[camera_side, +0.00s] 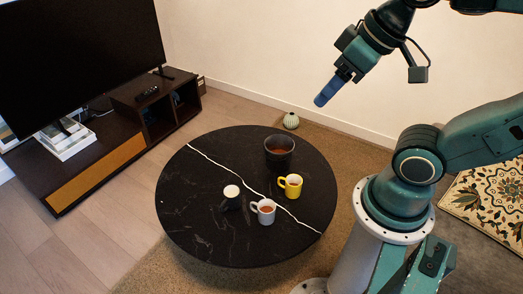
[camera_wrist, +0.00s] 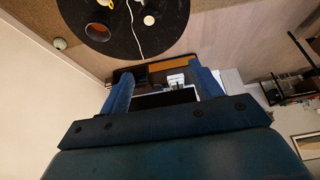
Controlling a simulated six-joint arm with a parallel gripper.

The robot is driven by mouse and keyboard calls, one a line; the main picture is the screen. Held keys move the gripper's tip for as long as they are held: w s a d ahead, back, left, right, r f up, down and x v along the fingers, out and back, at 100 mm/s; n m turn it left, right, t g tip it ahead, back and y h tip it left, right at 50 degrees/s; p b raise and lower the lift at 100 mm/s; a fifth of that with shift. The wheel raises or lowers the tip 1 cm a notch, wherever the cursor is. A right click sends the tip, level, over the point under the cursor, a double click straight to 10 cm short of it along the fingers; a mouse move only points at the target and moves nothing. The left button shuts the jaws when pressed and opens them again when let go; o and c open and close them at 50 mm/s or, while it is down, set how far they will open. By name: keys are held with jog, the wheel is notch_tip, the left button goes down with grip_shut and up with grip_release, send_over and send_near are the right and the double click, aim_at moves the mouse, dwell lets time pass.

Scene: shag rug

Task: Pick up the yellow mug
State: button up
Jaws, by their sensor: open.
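The yellow mug (camera_side: 291,186) stands upright on the round black table (camera_side: 190,215), right of its centre, with its handle towards the left. In the wrist view a small part of the yellow mug (camera_wrist: 104,3) shows at the top edge, cut off by the frame. My gripper (camera_side: 322,99) is high above the table's far right side, well apart from the mug. In the wrist view my gripper (camera_wrist: 163,82) has its two blue fingers spread with nothing between them, so it is open and empty.
A white mug (camera_side: 266,212) stands just in front-left of the yellow one. A dark pot (camera_side: 279,152) stands behind it, and a dark cup with a white top (camera_side: 231,192) stands to the left. A TV cabinet (camera_side: 105,150) is at the left. The table's left part is clear.

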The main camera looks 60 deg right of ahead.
jog(key=shift+w, duration=0.1)
jog(key=w+d+f+n+g, duration=0.1)
jog(key=w+d+f+n, duration=0.15)
jog(key=w, duration=0.45)
jog(key=w+d+f+n+g, duration=0.1)
jog(key=w+d+n, duration=0.2)
jog(key=w, duration=0.4)
jog(key=w+d+f+n+g, duration=0.1)
jog(key=w+d+f+n, duration=0.1)
jog(key=w+d+f, duration=0.3)
jog(key=w+d+f+n, duration=0.2)
jog(key=w+f+n, duration=0.15)
jog(key=f, duration=0.35)
jog(key=w+d+f+n+g, duration=0.15)
jog(key=d+f, duration=0.25)
jog(key=f, duration=0.5)
jog(key=w+d+f+n, duration=0.15)
jog(key=d+f, duration=0.25)
jog(key=f, duration=0.4)
jog(key=n+g, duration=0.1)
jog(key=n, duration=0.4)
send_near(289, 186)
jog(key=w+d, duration=0.2)
jog(key=w, duration=0.1)
jog(key=w+d, duration=0.1)
jog(key=shift+w+f, duration=0.15)
jog(key=shift+w, duration=0.1)
jog(key=shift+f, duration=4.3)
